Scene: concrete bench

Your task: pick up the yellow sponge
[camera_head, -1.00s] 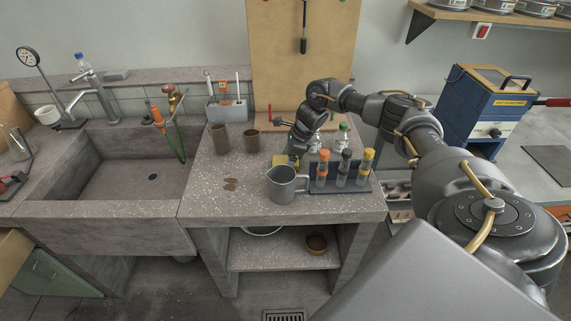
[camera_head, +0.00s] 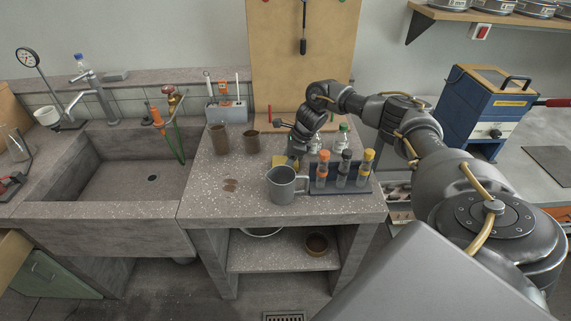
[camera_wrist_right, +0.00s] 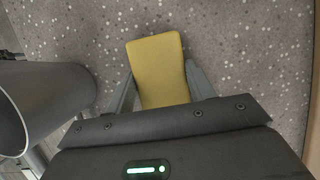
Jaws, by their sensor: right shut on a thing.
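The yellow sponge (camera_wrist_right: 158,68) lies between the two fingers of my right gripper (camera_wrist_right: 161,88) in the right wrist view, with the speckled bench top behind it. The right gripper is shut on the sponge. In the head view only a small yellow part of the sponge (camera_head: 279,161) shows beside the right gripper (camera_head: 291,161), behind the grey jug; I cannot tell from there whether it touches the bench. My left gripper is not in view.
The grey metal jug (camera_head: 284,186) stands close in front of the gripper. A rack (camera_head: 335,188) of orange, black and yellow capped tubes stands to its right. Two brown cups (camera_head: 219,138) stand at the back left. The bench's front left is clear apart from brown stains.

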